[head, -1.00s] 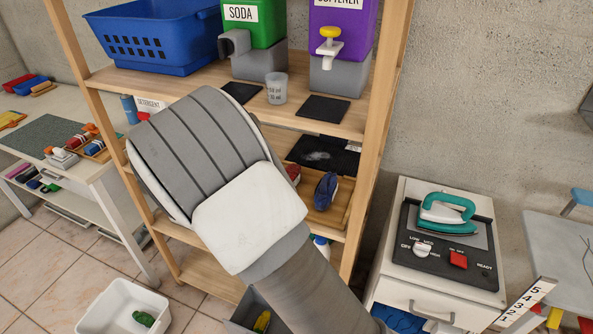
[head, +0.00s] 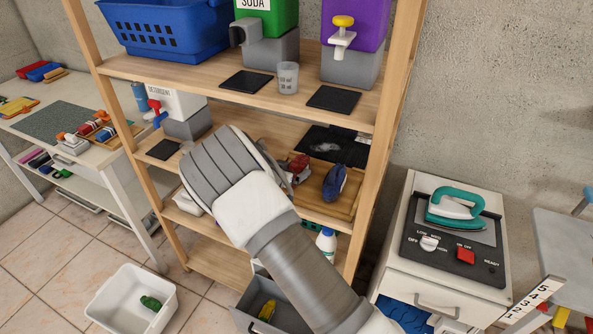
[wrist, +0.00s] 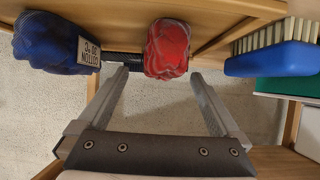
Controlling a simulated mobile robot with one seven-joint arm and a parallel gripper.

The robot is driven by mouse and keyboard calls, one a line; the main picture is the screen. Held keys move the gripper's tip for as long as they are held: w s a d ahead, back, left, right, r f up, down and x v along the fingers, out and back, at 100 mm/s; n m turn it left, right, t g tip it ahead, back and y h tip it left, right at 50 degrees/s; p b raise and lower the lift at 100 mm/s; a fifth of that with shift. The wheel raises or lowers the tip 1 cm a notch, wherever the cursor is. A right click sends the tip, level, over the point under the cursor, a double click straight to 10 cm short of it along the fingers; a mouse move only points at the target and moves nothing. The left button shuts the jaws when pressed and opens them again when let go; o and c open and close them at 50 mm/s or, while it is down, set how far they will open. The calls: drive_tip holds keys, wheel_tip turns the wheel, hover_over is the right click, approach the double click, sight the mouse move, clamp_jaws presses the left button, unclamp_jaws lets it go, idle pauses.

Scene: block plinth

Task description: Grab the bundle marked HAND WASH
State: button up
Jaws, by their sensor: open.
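A red bundle (head: 299,165) and a dark blue bundle (head: 335,182) sit on a wooden tray (head: 318,212) on the middle shelf. In the wrist view the red bundle (wrist: 168,48) lies between and just beyond my fingertips, and I see no label on it. The blue bundle (wrist: 42,42) is to the left, with an upside-down white tag reading COTTON. No HAND WASH marking is readable in either view. My gripper (wrist: 158,78) is open and empty, facing the red bundle. In the head view my wrist mostly hides it.
The shelf's right post (head: 382,160) stands close to the tray. The upper shelf board (head: 215,88) runs above. A detergent dispenser (head: 183,106) stands left of my wrist. In the wrist view a blue object (wrist: 270,60) lies right of the red bundle.

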sight(296, 168)
drive_tip(key=shift+x, duration=2.3)
drive_tip(key=shift+s+a+f, duration=0.15)
drive_tip(key=c, duration=1.5)
